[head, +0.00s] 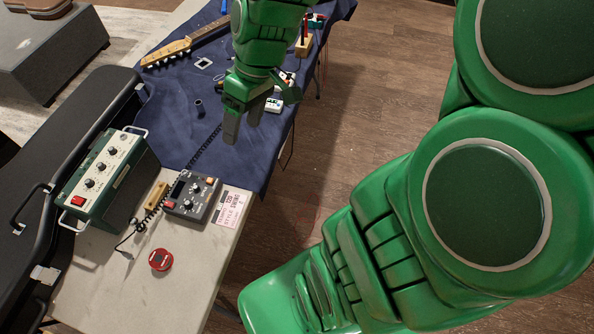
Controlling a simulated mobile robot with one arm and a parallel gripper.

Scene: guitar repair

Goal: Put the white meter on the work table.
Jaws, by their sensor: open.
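My gripper (243,126) points down over the blue cloth on the work table (195,287), with its two grey fingers apart and nothing visible between them. A small white device with a greenish face (273,105), which looks like the white meter, shows just right of the fingers near the table's right edge. My gripper partly hides it. I cannot tell whether it touches the gripper or exactly what it rests on.
A guitar neck (180,47) lies at the cloth's far left. A green power unit (105,175), a dark grey control box (192,197), a pink card (229,207) and a red round tin (160,260) occupy the near end. A black case (75,115) stands left. Bare floor lies right.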

